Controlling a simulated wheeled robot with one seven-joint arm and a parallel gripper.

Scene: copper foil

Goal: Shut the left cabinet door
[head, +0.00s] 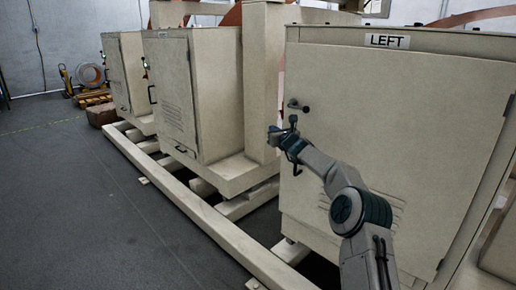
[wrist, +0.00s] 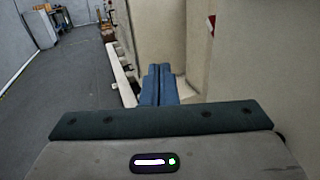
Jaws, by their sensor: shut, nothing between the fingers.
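The left cabinet door (head: 410,130) is a large beige panel on the cabinet at the right of the head view, under a "LEFT" label (head: 387,41). It looks closed or nearly so; I cannot tell whether a small gap is left. A dark latch knob (head: 294,105) and part of a dark handle (head: 297,167) show near its left edge. My gripper (head: 279,132) is in front of that edge, between knob and handle in the picture. In the wrist view its blue fingers (wrist: 158,85) are together and empty. Whether they touch the door is unclear.
Other beige cabinets (head: 172,95) with closed-looking doors stand further back on the left. A low beige rail frame (head: 215,222) runs along their front. The grey floor (head: 75,200) to the left is clear. A cart with a reel (head: 90,80) stands far back.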

